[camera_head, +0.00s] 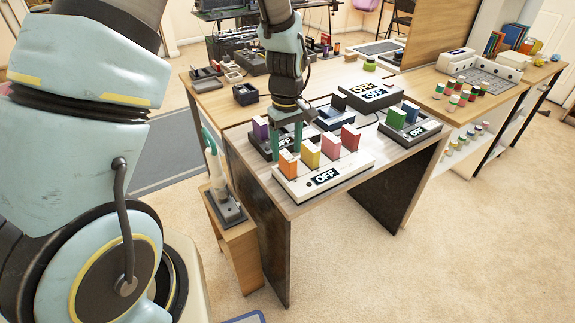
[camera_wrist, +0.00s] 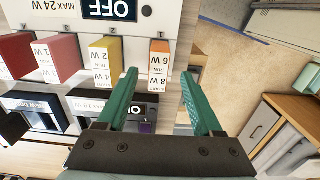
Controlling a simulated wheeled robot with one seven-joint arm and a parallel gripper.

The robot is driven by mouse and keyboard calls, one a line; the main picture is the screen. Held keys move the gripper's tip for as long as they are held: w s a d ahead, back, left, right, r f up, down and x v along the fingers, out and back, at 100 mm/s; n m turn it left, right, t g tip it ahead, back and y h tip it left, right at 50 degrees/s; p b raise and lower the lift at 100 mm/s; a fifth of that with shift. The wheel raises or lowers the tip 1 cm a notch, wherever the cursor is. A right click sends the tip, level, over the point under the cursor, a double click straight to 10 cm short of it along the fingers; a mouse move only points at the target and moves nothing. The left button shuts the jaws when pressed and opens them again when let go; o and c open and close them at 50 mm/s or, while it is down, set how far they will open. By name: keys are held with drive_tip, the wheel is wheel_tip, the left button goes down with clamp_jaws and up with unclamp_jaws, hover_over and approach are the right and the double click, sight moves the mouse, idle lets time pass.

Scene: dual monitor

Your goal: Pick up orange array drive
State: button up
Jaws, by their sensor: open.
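The orange array drive (camera_head: 288,164) stands upright in the near left slot of a white array base (camera_head: 345,170) marked OFF. In the wrist view the orange drive (camera_wrist: 159,62) shows white labels and lies ahead of my fingertips, in line with the gap between them. My gripper (camera_head: 288,150) is open with green fingers pointing down, just behind and above the orange drive. In the wrist view my gripper (camera_wrist: 158,74) is empty between its fingers. I cannot tell whether the fingertips overlap the drive in height.
A yellow drive (camera_wrist: 104,60) stands close beside the orange one, with pink (camera_head: 331,146) and red (camera_head: 350,138) drives further along. A purple drive (camera_head: 260,128) sits in a dark array behind. Another array holds a green drive (camera_head: 396,118). The table edge is near on the left.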

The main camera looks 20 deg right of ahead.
sight(287, 156)
drive_tip(key=shift+d+f+p, duration=0.1)
drive_tip(key=shift+f+p, duration=0.2)
drive_tip(key=shift+f, duration=1.3)
clamp_jaws()
